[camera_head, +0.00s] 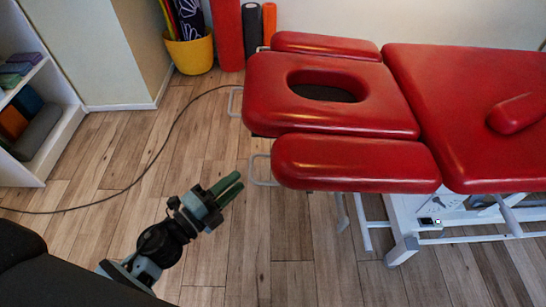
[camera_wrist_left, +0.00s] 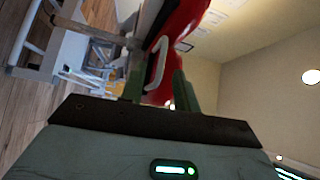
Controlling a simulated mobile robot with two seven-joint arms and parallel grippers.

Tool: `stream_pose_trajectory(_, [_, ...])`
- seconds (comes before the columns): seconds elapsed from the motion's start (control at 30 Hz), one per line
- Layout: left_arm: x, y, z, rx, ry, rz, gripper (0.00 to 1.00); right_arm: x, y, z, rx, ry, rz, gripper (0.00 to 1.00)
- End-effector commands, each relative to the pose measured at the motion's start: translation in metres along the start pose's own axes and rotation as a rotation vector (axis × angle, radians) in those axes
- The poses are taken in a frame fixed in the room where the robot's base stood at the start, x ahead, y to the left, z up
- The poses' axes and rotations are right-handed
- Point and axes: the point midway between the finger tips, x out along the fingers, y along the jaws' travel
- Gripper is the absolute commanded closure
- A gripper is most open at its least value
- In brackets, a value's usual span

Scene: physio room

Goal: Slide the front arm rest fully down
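The front arm rest (camera_head: 355,163) is a red padded bar on the near side of the massage table's head end, beside the headrest (camera_head: 330,93) with its oval hole. A pale metal loop handle (camera_head: 258,170) sticks out from its left end. My left gripper (camera_head: 232,188) is left of and slightly below this handle in the head view, with its green fingers pointing toward it. In the left wrist view, the fingers (camera_wrist_left: 156,92) are apart and the handle (camera_wrist_left: 157,62) appears between them, beyond the tips. Nothing is held. My right gripper is not in view.
The back arm rest (camera_head: 325,45) lies on the headrest's far side. A white table frame (camera_head: 405,215) stands below. A thin cable (camera_head: 150,165) crosses the wooden floor. A yellow bucket (camera_head: 190,52) and white shelf (camera_head: 60,140) are further left. Floor around my gripper is clear.

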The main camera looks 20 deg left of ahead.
Motion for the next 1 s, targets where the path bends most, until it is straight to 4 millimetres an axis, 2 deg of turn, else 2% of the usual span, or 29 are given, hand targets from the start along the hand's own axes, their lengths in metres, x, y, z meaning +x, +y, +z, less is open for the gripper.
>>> stream_pose_trajectory(0.33, [0.010,-0.003,0.001,0.023,0.010,-0.007,0.69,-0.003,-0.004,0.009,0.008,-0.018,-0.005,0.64])
stream_pose_trajectory(0.73, [0.064,-0.003,0.000,0.021,0.009,-0.007,0.69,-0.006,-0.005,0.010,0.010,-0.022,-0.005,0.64])
stream_pose_trajectory(1.0, [0.080,-0.002,0.000,0.020,0.008,-0.004,0.69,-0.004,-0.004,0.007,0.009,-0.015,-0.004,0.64])
